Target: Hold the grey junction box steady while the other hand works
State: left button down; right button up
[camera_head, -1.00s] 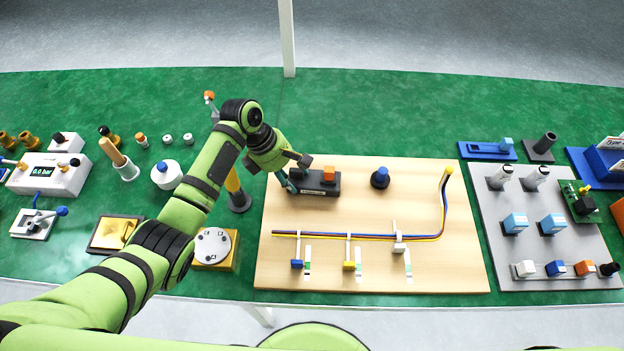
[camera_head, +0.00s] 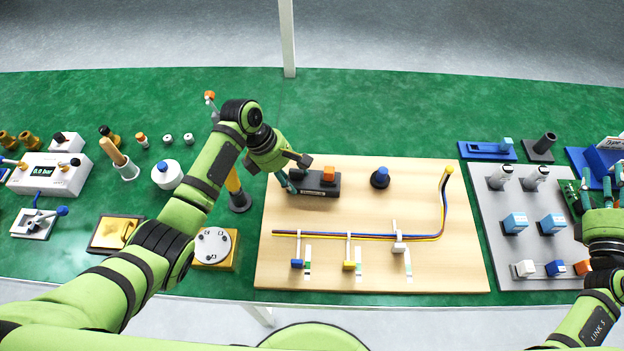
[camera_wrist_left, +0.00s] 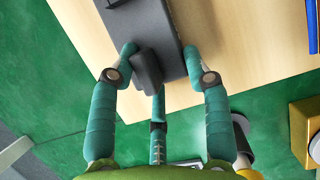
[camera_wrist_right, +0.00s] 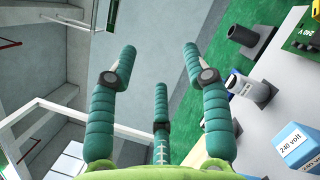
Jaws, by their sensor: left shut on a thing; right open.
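The grey junction box (camera_head: 318,186) is dark grey with an orange block on top and lies near the top left of the wooden board. My left gripper (camera_head: 291,182) is at its left end. In the left wrist view the teal fingers (camera_wrist_left: 158,50) are shut around the end of the box (camera_wrist_left: 155,30), one on each side of a small dark block. The rest of the box runs out of that view. My right gripper (camera_head: 597,190) is open and empty above the grey panel at the right. Its spread fingers (camera_wrist_right: 150,60) show in the right wrist view.
The wooden board (camera_head: 370,270) carries a cable bundle (camera_head: 370,237), several clips and a blue-topped black knob (camera_head: 380,178). The grey panel (camera_head: 490,235) holds blue blocks (camera_head: 515,223) and white cylinders. Green table is free behind the board.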

jog(key=w+a+r+n+y, duration=0.25)
jog(key=w+a+y, duration=0.3)
jog(key=a, duration=0.35)
jog(key=w+a+r+n+y, duration=0.1)
jog(key=w+a+n+y, duration=0.35)
jog(key=w+a, duration=0.3)
jog(key=n+g+h, duration=0.4)
jog(key=n+g, duration=1.5)
jog(key=n, duration=0.3)
send_over(330, 169)
notch_tip(330, 169, down, 3)
notch_tip(330, 169, down, 12)
jog(key=shift+r, duration=0.25)
